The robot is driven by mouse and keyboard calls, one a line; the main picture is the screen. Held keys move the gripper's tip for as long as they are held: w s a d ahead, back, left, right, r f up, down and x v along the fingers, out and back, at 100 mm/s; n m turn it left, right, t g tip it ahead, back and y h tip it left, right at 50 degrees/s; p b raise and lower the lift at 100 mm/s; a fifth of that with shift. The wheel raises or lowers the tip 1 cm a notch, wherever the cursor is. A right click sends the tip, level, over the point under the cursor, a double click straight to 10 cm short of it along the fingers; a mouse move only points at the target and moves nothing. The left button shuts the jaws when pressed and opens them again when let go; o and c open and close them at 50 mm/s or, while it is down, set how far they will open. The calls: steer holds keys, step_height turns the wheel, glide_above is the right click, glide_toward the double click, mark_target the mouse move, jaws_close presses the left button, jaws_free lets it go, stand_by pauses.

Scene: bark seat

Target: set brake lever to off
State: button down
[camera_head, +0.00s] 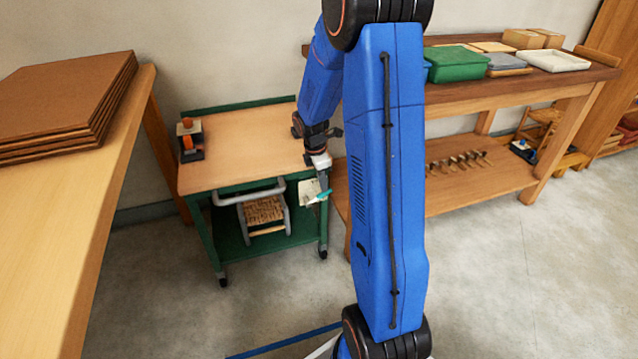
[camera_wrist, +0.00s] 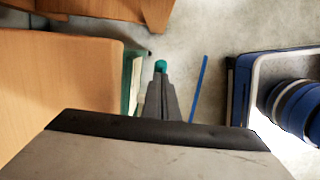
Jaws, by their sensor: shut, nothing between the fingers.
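A small teal piece (camera_head: 324,195) sticks out at the right front corner of the green cart (camera_head: 203,228); it looks like the brake lever's grip. In the wrist view the teal end (camera_wrist: 160,66) shows just beyond my fingertips. My gripper (camera_head: 323,184) points down beside the cart's right edge, its fingers together and empty. The wrist view also shows the closed fingers (camera_wrist: 161,84) at or just above the teal end; I cannot tell whether they touch it. A pale card (camera_head: 309,193) hangs beside the lever. The lever's shaft and its off marking cannot be made out.
A wooden table (camera_head: 110,165) with brown sheets (camera_head: 65,100) stands left. A workbench (camera_head: 520,85) stands right. Floor in front is clear.

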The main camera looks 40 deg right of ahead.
steer(key=shift+s+d+f, duration=0.15)
steer(key=shift+d+f, duration=0.25)
steer(key=shift+d, duration=0.15)
steer(key=shift+s+d+f+y, duration=0.15)
steer(key=shift+d+f+y, duration=0.35)
steer(key=shift+y, duration=0.3)
steer(key=shift+d+f, duration=0.25)
steer(key=shift+f, duration=0.1)
steer(key=shift+s+d+f, duration=0.1)
steer(key=shift+s+f, duration=0.05)
steer(key=shift+t, duration=0.3)
step_height(320, 180, up, 8)
steer(key=shift+f, duration=0.15)
